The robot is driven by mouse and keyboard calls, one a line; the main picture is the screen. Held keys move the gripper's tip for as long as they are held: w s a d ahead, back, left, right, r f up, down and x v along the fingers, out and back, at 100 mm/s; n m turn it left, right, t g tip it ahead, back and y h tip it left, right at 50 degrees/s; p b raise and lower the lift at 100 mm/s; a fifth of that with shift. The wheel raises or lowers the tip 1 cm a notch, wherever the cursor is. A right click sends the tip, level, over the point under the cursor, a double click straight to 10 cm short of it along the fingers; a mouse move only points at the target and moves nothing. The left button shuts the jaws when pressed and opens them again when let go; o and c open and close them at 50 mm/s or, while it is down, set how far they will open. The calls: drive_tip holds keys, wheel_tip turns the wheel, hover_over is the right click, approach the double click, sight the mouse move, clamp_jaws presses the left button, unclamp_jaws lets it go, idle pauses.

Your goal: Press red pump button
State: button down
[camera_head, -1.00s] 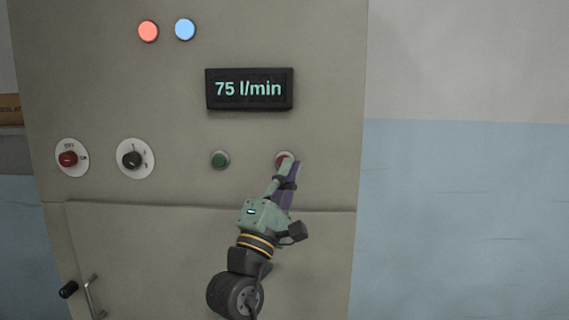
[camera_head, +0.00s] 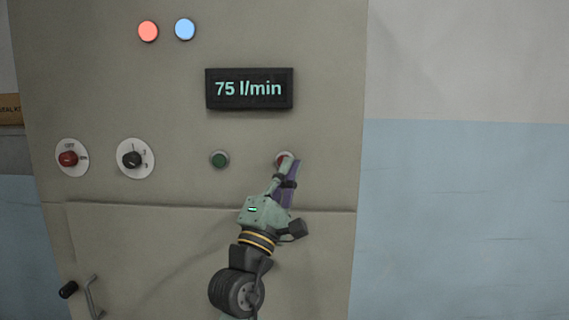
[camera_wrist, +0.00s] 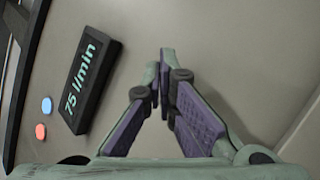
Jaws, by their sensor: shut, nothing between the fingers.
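The red pump button (camera_head: 281,158) sits in a pale ring on the cabinet face, at the right end of the row of controls. My gripper (camera_head: 293,163) is shut and empty, with its fingertips in front of the button and covering part of it. Whether the tips touch the button cannot be told. In the wrist view my gripper (camera_wrist: 165,52) points at the panel with its fingertips together, and the red button is hidden there.
A green button (camera_head: 219,159) is left of the red one. Further left are a black selector (camera_head: 131,159) and a red rotary switch (camera_head: 67,159). A display (camera_head: 249,89) reads 75 l/min. Red (camera_head: 148,31) and blue (camera_head: 185,29) lamps are lit. A handle (camera_head: 92,296) is at lower left.

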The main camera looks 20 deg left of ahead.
drive_tip(key=shift+w+a, duration=0.15)
drive_tip(key=shift+w, duration=0.25)
idle(0.3)
drive_tip(key=shift+s, duration=0.15)
drive_tip(key=shift+s+d, duration=0.25)
drive_tip(key=shift+s, duration=0.45)
drive_tip(key=shift+s+d+p, duration=0.25)
drive_tip(key=shift+s+p, duration=0.05)
drive_tip(key=shift+s, duration=0.5)
drive_tip(key=shift+s+d+p, duration=0.2)
drive_tip(key=shift+s+p, duration=0.05)
drive_tip(key=shift+s, duration=0.55)
drive_tip(key=shift+s+d+p, duration=0.25)
drive_tip(key=shift+s+p, duration=0.05)
drive_tip(key=shift+s, duration=0.5)
